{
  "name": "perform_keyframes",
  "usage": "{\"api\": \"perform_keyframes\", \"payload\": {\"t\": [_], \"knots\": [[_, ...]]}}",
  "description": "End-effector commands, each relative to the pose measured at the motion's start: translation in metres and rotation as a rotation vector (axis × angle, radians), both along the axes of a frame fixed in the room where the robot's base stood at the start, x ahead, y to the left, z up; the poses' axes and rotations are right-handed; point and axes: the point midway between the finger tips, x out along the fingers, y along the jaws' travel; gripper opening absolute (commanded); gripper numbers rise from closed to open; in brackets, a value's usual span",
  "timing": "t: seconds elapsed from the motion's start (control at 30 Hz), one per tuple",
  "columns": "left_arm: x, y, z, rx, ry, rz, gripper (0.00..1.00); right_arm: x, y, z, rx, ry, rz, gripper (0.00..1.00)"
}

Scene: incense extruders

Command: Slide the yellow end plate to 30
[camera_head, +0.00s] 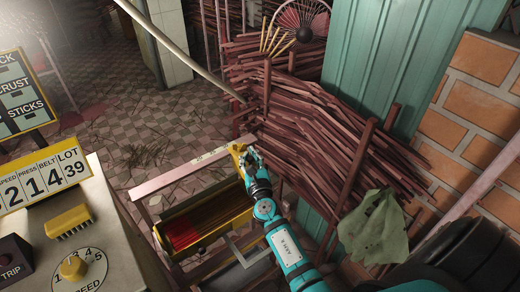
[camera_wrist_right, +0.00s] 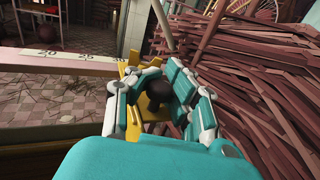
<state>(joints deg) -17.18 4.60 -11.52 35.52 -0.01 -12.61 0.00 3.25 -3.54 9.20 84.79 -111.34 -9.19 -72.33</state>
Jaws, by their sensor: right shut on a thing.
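The yellow end plate (camera_head: 237,148) sits at the right end of a pale pink scale rail (camera_head: 165,178), on a frame with a red and yellow trough. It also shows in the wrist view (camera_wrist_right: 153,115), with a dark round knob (camera_wrist_right: 158,90) on it. My right gripper (camera_head: 252,158) is at the plate, its teal fingers (camera_wrist_right: 158,78) closed around the knob. In the wrist view, the rail (camera_wrist_right: 70,65) has a mark that looks like 20, left of the plate; a second number nearer the plate is hard to read. My left gripper is out of view.
Stacked incense sticks (camera_head: 310,130) lie close right of the plate, with a dark upright post (camera_head: 355,180) and a green cloth (camera_head: 373,228). A control cabinet with a speed dial (camera_head: 73,268) and number sign (camera_head: 42,180) stands left. Tiled floor (camera_head: 130,125) is open behind.

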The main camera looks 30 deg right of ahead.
Motion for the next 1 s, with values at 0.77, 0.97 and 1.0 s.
{"api": "perform_keyframes", "payload": {"t": [0.77,0.97,1.0], "knots": [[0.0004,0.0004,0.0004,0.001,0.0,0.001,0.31,-0.0045,0.0007,-0.0051,-0.002,0.008,-0.012,0.44],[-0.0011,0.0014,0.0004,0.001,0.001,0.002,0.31,-0.0045,0.0021,-0.004,-0.001,0.007,-0.009,0.44],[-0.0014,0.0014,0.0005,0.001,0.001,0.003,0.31,-0.006,0.0026,-0.0041,-0.001,0.007,-0.009,0.44]]}}
